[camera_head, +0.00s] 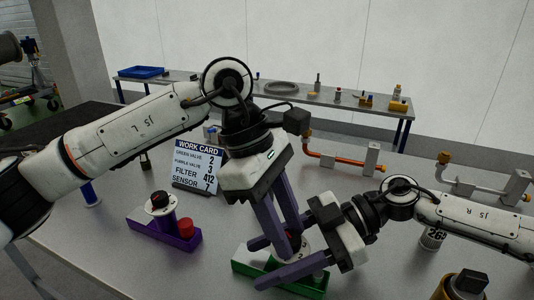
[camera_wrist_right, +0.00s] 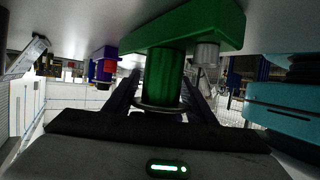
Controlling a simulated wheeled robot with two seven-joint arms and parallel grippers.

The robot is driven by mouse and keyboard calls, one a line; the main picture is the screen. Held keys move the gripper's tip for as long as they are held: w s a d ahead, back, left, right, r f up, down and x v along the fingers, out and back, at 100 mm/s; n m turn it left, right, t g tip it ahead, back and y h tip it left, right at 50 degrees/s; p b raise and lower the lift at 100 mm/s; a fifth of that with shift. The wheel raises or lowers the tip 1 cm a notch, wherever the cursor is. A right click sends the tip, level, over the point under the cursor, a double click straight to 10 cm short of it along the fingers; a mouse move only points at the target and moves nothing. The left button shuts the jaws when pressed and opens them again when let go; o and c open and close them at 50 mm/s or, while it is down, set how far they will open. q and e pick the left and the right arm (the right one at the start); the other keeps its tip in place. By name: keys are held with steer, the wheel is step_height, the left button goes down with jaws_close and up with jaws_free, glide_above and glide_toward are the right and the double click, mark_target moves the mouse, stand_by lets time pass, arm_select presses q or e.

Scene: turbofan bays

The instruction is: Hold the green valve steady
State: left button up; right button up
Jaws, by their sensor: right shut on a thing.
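The green valve (camera_head: 315,284) stands on the table at the front centre, with a green base and a round pale dial. Its green body (camera_wrist_right: 163,78) fills the middle of the right wrist view, upside down, between the fingers. My right gripper (camera_head: 257,264) comes in from the right and is shut around that body. My left gripper (camera_head: 290,247) points down from above, its fingertips at the valve's top. The fingers overlap the dial, so I cannot tell whether they grip the knob.
A purple valve (camera_head: 178,237) with a red cap stands to the left. A work card (camera_head: 196,168) stands behind it, listing green valve 2. A pipe with orange ends (camera_head: 335,160) lies behind my arms. A yellow-and-black part (camera_head: 462,287) is at front right.

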arm_select(q)
steer(key=m, duration=0.1)
steer(key=m+g, duration=0.1)
steer(key=m, duration=0.1)
steer(key=shift+w+d+f+m+y, duration=0.15)
steer(key=shift+w+d+m+y, duration=0.05)
steer(key=shift+m+y, duration=0.1)
steer(key=v, duration=1.2)
steer(key=shift+r, duration=0.35)
steer(key=shift+f, duration=0.1)
steer(key=shift+n, duration=0.6)
steer(key=x, duration=1.2)
steer(key=shift+s+f, duration=0.1)
steer(key=shift+f, duration=0.05)
steer(key=shift+a, duration=0.1)
steer(key=shift+c, duration=0.4)
